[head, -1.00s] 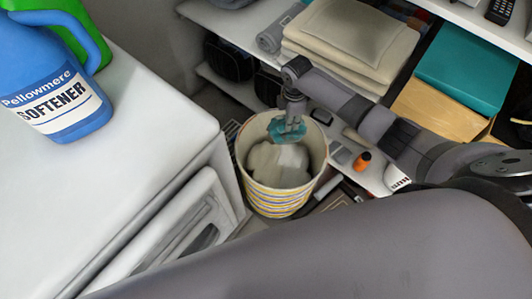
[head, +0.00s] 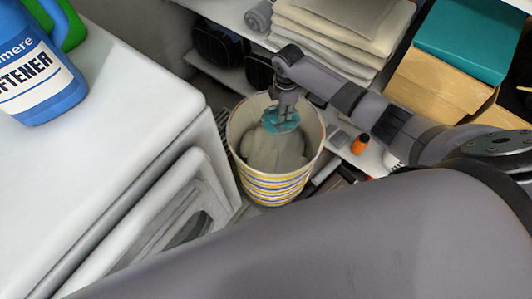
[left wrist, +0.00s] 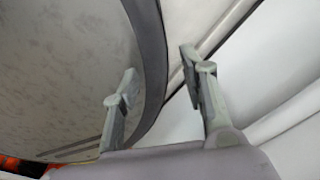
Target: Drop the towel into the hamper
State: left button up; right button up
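The hamper (head: 275,186), a round bin with yellow, white and blue bands, stands on the floor beside the white appliance. A pale grey heap of cloth (head: 272,152) lies inside it. My right gripper (head: 284,119) points down over the hamper opening.
The white appliance (head: 105,105) fills the left, with a blue softener bottle (head: 40,75) on top. Shelves behind hold folded beige towels (head: 345,25), a teal-lidded box (head: 475,35) and an orange bottle (head: 360,144). A dark-rimmed round surface (left wrist: 75,65) is close to my left gripper.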

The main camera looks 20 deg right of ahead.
jog(key=o, duration=0.5)
jog(key=shift+r, duration=0.1)
notch_tip(320, 180, up, 12)
jog(key=shift+f, duration=0.1)
dwell(0.4)
